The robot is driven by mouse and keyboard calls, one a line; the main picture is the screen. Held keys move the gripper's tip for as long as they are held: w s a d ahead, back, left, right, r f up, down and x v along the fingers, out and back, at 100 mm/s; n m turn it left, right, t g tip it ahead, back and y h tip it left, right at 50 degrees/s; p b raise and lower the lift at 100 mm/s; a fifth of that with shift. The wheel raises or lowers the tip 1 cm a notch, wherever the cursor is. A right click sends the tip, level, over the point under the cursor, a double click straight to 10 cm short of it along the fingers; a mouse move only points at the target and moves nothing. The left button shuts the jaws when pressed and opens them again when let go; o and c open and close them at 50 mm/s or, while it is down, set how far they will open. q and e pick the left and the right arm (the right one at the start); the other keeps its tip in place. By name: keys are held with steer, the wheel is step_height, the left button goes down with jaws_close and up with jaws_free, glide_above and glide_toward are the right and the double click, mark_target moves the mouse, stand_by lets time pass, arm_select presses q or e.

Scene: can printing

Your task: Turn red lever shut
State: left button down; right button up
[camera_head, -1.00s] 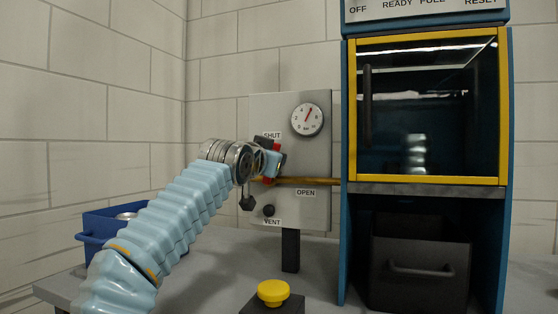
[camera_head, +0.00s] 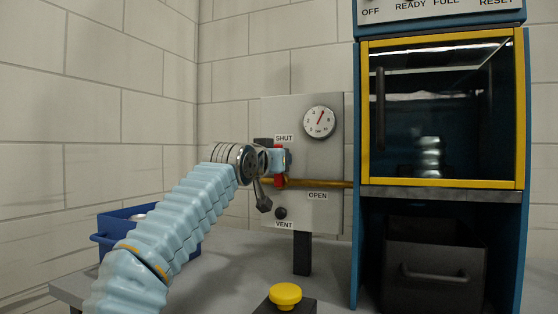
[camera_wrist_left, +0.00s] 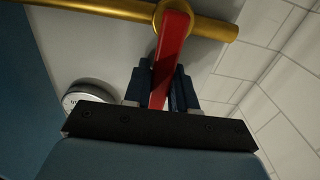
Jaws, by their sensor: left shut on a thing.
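The red lever (camera_head: 279,181) is on the brass pipe (camera_head: 320,184) at the front of the grey valve panel (camera_head: 318,215). It stands close to upright, pointing up toward the SHUT label (camera_head: 284,138); my gripper partly hides it. In the left wrist view the red lever (camera_wrist_left: 174,38) runs from its round brass hub on the pipe down between my fingers. My left gripper (camera_head: 281,160) is shut on the lever, and its dark blue fingers (camera_wrist_left: 162,90) sit either side of it. The right gripper is out of view.
A round gauge (camera_head: 319,122) and a dark VENT knob (camera_head: 281,213) are on the panel. The blue and yellow machine (camera_head: 362,250) stands close to its right. A blue bin (camera_head: 120,251) is at left; a yellow button (camera_head: 285,296) is in front.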

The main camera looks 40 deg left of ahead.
arm_select(q)
steer(key=shift+f, duration=0.1)
steer(key=c, duration=1)
jaws_free()
steer(key=b+v, duration=0.3)
steer(key=v, duration=1.1)
steer(key=shift+b, duration=0.4)
steer(key=shift+w+a, duration=0.1)
